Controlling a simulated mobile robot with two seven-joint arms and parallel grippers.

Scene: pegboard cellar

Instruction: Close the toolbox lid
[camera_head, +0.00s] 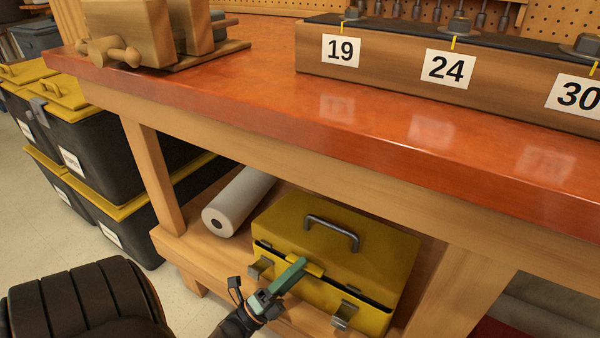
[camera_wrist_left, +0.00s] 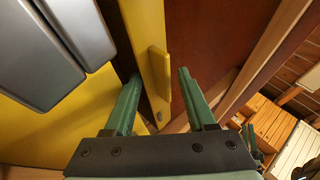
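The yellow toolbox (camera_head: 345,303) stands on the workbench's lower shelf. Its lid (camera_head: 375,255), with a grey handle on top, is lowered almost onto the body, and a narrow dark gap runs along the front. My left gripper (camera_head: 301,265) is at the middle of the lid's front edge, by a small yellow tab. In the left wrist view the green fingers (camera_wrist_left: 158,76) are apart, with the lid edge and its tab (camera_wrist_left: 159,73) between them and space beside the tab. Contact is hard to tell.
A white roll (camera_head: 238,202) lies on the shelf left of the toolbox. The red-brown bench top (camera_head: 260,80) overhangs the shelf, and a wooden leg (camera_head: 153,170) stands at the left. Black bins with yellow lids (camera_head: 95,150) are stacked further left, beside open floor.

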